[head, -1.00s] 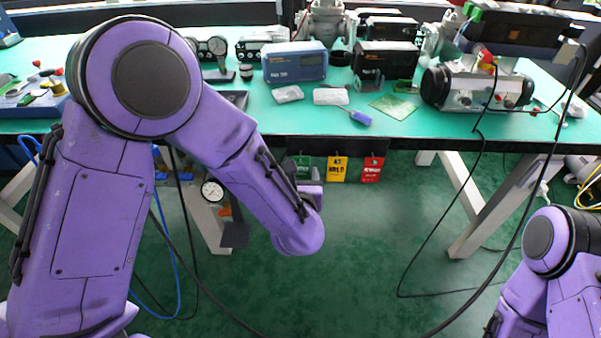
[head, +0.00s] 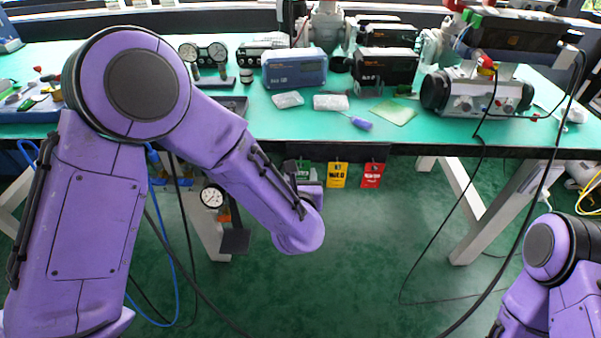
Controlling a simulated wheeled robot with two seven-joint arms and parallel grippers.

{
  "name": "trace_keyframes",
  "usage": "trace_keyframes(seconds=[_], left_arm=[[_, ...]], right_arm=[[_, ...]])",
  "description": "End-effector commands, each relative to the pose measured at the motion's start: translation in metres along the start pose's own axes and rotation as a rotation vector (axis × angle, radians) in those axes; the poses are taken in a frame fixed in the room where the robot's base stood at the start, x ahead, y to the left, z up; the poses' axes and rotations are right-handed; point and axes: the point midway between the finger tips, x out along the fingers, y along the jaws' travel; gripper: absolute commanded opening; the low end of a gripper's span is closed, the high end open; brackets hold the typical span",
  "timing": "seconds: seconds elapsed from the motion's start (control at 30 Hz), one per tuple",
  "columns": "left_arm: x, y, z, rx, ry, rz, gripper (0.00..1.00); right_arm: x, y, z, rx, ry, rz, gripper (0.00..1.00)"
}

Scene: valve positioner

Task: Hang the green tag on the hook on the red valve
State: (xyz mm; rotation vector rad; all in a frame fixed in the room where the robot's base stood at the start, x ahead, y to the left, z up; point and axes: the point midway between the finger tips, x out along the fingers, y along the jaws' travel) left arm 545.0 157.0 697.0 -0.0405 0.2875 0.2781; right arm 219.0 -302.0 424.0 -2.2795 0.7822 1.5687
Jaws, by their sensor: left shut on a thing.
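The green tag (head: 303,169) is at the left of a dark rack on the table's front edge, partly hidden by my left arm. My left gripper (head: 306,181) is at the green tag, just below the rack, and is shut on it. My wrist hides most of the fingers. A small red part (head: 486,65) shows on the valve assembly at the right of the table. I cannot tell whether this is the red valve, and I make out no hook. My right arm shows at the lower right, but its gripper is out of view.
A yellow tag (head: 337,174) and a red tag (head: 372,174) hang beside the green one. The green table (head: 220,115) holds grey and black devices, a blue box (head: 295,70) and small bags. Black cables hang at the right.

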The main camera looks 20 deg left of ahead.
Motion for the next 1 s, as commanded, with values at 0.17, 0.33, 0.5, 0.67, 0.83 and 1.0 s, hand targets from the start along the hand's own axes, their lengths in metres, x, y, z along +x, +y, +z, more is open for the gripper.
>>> trace_keyframes(seconds=[0.17,0.33,0.5,0.67,0.83,1.0], left_arm=[[-0.002,0.0,0.006,-0.001,0.0,0.001,0.23],[-0.002,0.0,0.006,0.0,0.0,0.0,0.23],[-0.004,0.0,0.005,0.0,0.0,0.0,0.23],[-0.013,0.0,0.003,0.0,0.0,0.0,0.23],[-0.024,0.0,0.001,0.0,0.0,0.0,0.23],[-0.033,0.0,-0.002,0.001,0.0,0.0,0.23]], right_arm=[[-0.004,0.0,-0.002,0.0,0.0,0.0,1.0],[-0.004,0.0,-0.002,0.0,0.0,0.0,1.0],[-0.004,0.0,-0.002,0.0,0.0,0.0,1.0],[-0.004,0.0,-0.002,0.0,0.0,0.0,1.0],[-0.004,0.0,-0.002,0.0,0.0,0.0,1.0],[-0.004,0.0,-0.002,0.0,0.0,0.0,1.0]])
